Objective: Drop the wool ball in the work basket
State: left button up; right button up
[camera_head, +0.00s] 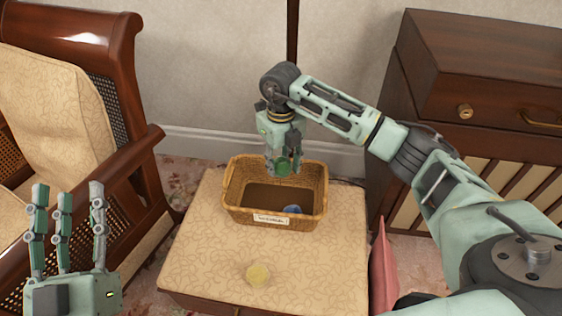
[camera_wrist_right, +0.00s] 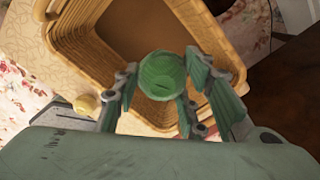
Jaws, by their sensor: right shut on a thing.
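A green wool ball (camera_head: 283,166) is held between the fingers of my right gripper (camera_head: 280,157), which points down over the work basket. The ball also shows between the fingers in the right wrist view (camera_wrist_right: 162,74). The work basket (camera_head: 239,214) is an open wicker box with a label on its front, standing on a cushioned top. Its rim also shows in the right wrist view (camera_wrist_right: 70,62). The ball is above the basket opening; its exact height is hard to tell. My left gripper (camera_head: 68,192) is at the lower left, fingers spread upward, empty and open.
A blue ball (camera_head: 292,209) lies inside the basket near the front. A yellow ball (camera_head: 258,274) sits on the cushioned top (camera_head: 200,260) in front of the basket. A wooden armchair (camera_head: 110,80) stands at left and a wooden cabinet (camera_head: 480,70) at right.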

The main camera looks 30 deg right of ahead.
aim_at(281, 161)
dwell(0.3)
jog(key=o, duration=1.2)
notch_tip(281, 161, up, 12)
